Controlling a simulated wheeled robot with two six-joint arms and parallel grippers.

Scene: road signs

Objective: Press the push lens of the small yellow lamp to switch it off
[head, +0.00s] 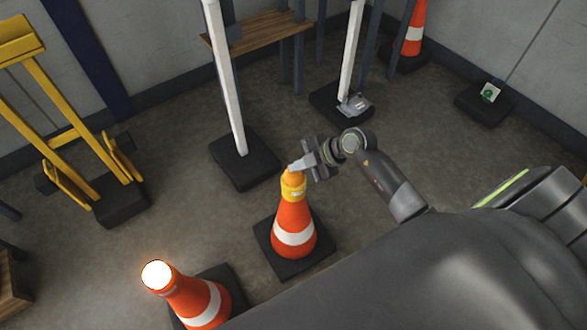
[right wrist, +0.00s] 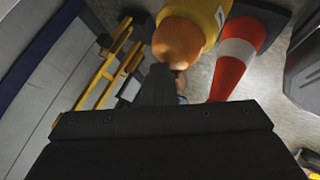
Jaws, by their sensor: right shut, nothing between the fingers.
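The small yellow lamp (head: 293,192) sits on top of an orange-and-white cone (head: 294,228) in the middle of the head view. Its rounded orange lens (head: 292,175) faces up and shows no bright glow. In the right wrist view, the lens (right wrist: 180,42) and part of the yellow body (right wrist: 207,12) are at the top. My right gripper (head: 296,167) is shut and empty, its tips right at the lens. In the wrist view the dark fingers (right wrist: 159,82) overlap the lens edge; I cannot tell whether they touch. My left gripper is not in view.
A second cone (head: 203,301) with a glowing white lamp (head: 157,275) stands at the lower left. A white post on a black base (head: 245,161) stands behind. A yellow barrier (head: 57,95) is at left. Bare floor (head: 180,215) lies between them.

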